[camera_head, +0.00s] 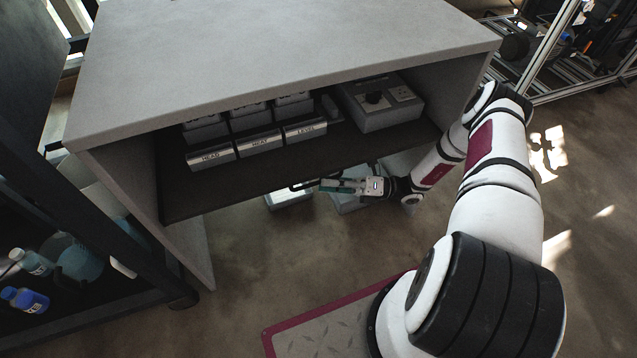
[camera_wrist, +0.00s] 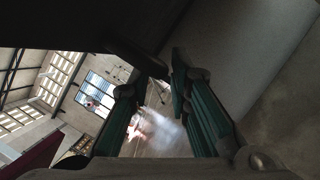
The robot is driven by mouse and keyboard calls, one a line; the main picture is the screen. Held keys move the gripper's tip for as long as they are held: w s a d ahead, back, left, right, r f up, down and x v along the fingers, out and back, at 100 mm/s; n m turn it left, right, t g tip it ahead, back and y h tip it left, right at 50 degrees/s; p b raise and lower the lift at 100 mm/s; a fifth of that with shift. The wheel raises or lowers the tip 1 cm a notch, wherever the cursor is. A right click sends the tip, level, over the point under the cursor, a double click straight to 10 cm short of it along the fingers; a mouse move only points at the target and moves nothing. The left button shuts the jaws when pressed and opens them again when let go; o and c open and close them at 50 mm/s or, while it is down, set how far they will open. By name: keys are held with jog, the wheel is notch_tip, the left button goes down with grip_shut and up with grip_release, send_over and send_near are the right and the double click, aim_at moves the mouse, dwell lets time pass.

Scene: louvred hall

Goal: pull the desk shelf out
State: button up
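The grey desk (camera_head: 270,50) stands in front of me. Its dark shelf (camera_head: 240,185) lies under the desktop, with a thin dark handle (camera_head: 302,184) at its front edge. My gripper (camera_head: 322,184) is at the right end of this handle, its teal-padded fingers pointing left. In the wrist view my gripper (camera_wrist: 152,80) shows its two fingers apart, with background visible between them. The dark shelf underside or edge (camera_wrist: 110,25) fills the top there. Whether the fingertips touch the handle is unclear.
Several labelled grey bins (camera_head: 260,142) and a grey box with a black knob (camera_head: 382,103) sit on the shelf. Pale boxes (camera_head: 290,198) are below it. A dark rack with bottles (camera_head: 30,298) stands at left.

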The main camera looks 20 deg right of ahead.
aim_at(319, 182)
jog(key=shift+x, duration=1.6)
grip_shut()
jog(key=shift+s, duration=0.15)
